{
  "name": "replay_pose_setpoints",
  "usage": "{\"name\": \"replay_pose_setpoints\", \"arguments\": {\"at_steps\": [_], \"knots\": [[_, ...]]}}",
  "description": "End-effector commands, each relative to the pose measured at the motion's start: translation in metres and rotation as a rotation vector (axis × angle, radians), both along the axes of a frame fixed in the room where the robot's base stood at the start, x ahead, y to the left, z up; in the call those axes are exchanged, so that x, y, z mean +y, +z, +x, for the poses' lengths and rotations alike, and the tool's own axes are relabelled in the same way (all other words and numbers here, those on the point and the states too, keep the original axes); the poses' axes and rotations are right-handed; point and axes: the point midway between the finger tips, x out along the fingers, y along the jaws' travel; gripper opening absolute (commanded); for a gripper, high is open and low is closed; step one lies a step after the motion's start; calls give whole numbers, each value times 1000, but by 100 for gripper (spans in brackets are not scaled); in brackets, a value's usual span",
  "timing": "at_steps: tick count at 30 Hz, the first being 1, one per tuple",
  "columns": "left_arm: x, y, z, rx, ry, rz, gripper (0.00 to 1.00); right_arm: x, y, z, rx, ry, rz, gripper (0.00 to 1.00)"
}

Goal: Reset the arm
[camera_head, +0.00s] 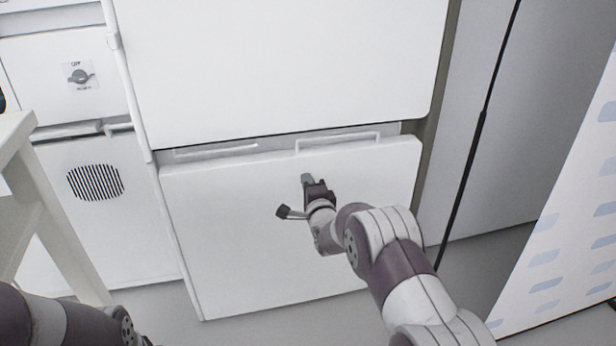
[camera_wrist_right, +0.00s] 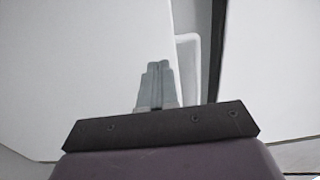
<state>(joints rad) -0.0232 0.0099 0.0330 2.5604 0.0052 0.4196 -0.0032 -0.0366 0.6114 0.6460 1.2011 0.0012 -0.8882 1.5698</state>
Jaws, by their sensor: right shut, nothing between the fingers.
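My right gripper (camera_head: 307,180) is shut and empty. It hangs in front of the white lower drawer front (camera_head: 250,235), below the drawer's handle (camera_head: 337,141). In the right wrist view its fingers (camera_wrist_right: 155,85) are pressed together, with the pale handle (camera_wrist_right: 188,65) just to their right. I cannot tell whether the fingers touch it. Part of my left arm (camera_head: 65,322) shows at the lower left; its gripper is out of view.
A white upper door (camera_head: 280,65) stands above the drawer front, with a narrow gap between them. A white table (camera_head: 45,190) is at the left, near a panel with a knob (camera_head: 80,76). A blue-patterned white panel (camera_head: 565,220) is at the right. Grey floor (camera_head: 490,270) shows at the lower right.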

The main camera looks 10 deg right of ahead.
Motion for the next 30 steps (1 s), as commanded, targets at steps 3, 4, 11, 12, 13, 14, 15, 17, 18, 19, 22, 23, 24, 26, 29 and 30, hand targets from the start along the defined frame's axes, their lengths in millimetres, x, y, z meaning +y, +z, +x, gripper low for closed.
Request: {"name": "replay_pose_setpoints", "arguments": {"at_steps": [3,4,11,12,13,14,15,17,18,19,22,23,24,26,29,30], "knots": [[0,13,0,0,0,0,0,-1,3,-24,5,0,0,0],[0,15,0,0,0,0,0,-1,3,-31,5,0,0,0],[0,26,0,0,0,0,0,-3,0,-72,6,0,0,0],[0,26,0,1,0,0,0,-3,0,-75,5,0,0,0],[0,27,0,0,0,0,0,-3,-1,-78,5,0,0,0],[0,27,0,0,0,0,0,-3,-1,-79,5,0,0,0],[0,27,0,0,0,0,0,-3,-2,-81,5,0,0,0],[0,27,0,0,0,0,0,-3,-2,-82,5,0,-9,0],[0,26,0,0,0,0,0,-3,-4,-82,10,1,-38,0],[0,26,0,1,0,0,0,-3,-9,-82,30,2,-81,0],[0,26,0,1,0,0,0,-3,-60,-97,250,43,-335,0],[0,26,0,1,0,0,0,-4,-79,-110,356,79,-439,0],[0,26,0,1,0,0,0,-5,-101,-135,514,162,-604,0],[0,26,0,1,0,0,0,-7,-118,-181,721,334,-828,0],[0,26,0,1,0,0,0,-11,-118,-261,947,643,-1073,0],[0,26,0,0,0,0,0,-12,-112,-289,1001,753,-1134,0]]}}
